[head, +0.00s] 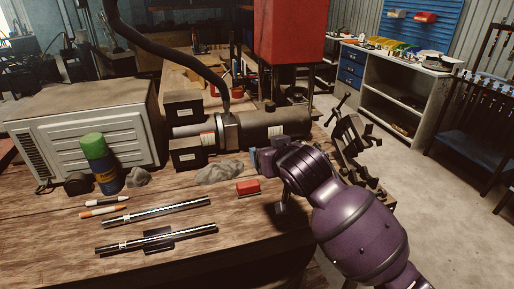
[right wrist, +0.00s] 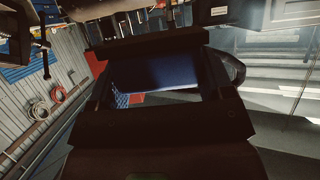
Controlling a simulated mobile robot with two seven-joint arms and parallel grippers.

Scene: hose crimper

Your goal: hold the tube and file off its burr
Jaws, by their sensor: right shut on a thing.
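Two dark, slim rods lie on the wooden bench in the head view, a far one (head: 156,212) and a near one (head: 190,233) with a small black block (head: 158,241) at its middle. I cannot tell for sure which is the tube or the file. My right gripper (head: 268,160) is over the bench, right of both rods and apart from them. Its jaws show large in the right wrist view (right wrist: 155,80), with a dark blue thing (right wrist: 155,72) between them. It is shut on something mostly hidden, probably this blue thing. My left gripper is out of view.
A small red block (head: 248,188) and a grey cloth-like heap (head: 220,172) lie near my right gripper. A crimping machine (head: 262,125) stands behind. At left are a green-capped can (head: 100,165), two pens (head: 104,207) and a white metal box (head: 85,125). The front left bench is clear.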

